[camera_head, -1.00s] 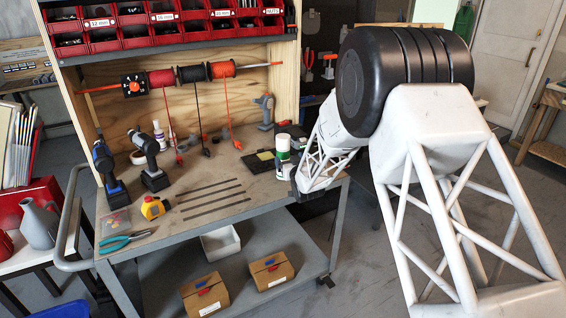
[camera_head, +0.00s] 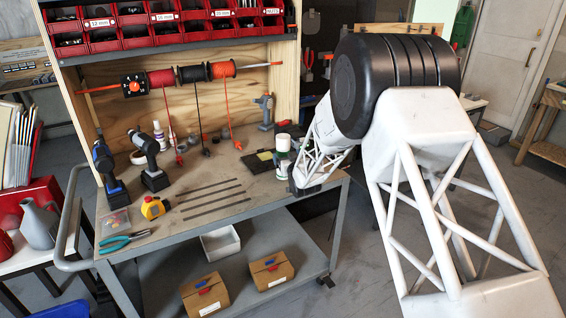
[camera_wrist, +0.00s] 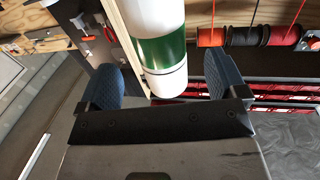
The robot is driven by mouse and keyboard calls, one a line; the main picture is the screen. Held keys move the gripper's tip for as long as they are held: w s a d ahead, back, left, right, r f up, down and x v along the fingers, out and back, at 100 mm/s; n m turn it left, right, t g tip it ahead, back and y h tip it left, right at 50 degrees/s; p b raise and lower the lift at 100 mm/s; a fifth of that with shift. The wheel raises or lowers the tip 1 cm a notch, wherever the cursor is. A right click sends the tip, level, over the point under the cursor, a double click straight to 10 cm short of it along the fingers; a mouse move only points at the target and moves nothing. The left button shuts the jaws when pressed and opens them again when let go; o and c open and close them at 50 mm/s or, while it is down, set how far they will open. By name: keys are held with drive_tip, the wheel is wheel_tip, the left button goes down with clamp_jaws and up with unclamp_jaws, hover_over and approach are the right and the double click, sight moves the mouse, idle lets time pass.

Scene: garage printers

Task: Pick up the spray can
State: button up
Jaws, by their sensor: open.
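The spray can (camera_head: 283,143) is white with a green band and stands at the right end of the workbench. The pads are spread, with a visible gap on each side of the can. In the head view my gripper is at the bench's right front corner beside the can, and my arm hides most of it and part of the can.
The workbench (camera_head: 205,170) holds upright drills (camera_head: 148,160), a yellow tape measure (camera_head: 154,207) and pliers (camera_head: 125,241) at left. Dark flat strips lie mid-bench. Cable spools (camera_head: 192,74) and red bins (camera_head: 150,26) are above. A black item lies left of the can.

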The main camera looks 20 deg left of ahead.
sight(285, 146)
drive_tip(key=shift+w, duration=0.1)
drive_tip(key=shift+x, duration=2.55)
drive_tip(key=shift+a, duration=0.1)
drive_tip(key=shift+c, duration=0.2)
drive_tip(key=c, duration=1.2)
drive_tip(key=shift+o, duration=0.2)
drive_tip(key=shift+r, duration=0.15)
drive_tip(key=shift+r, duration=1.75)
drive_tip(key=s+a+r+v, duration=0.1)
drive_tip(key=a+v, duration=0.1)
drive_tip(key=v, duration=1.4)
drive_tip(key=shift+r, duration=0.2)
drive_tip(key=shift+s, duration=0.2)
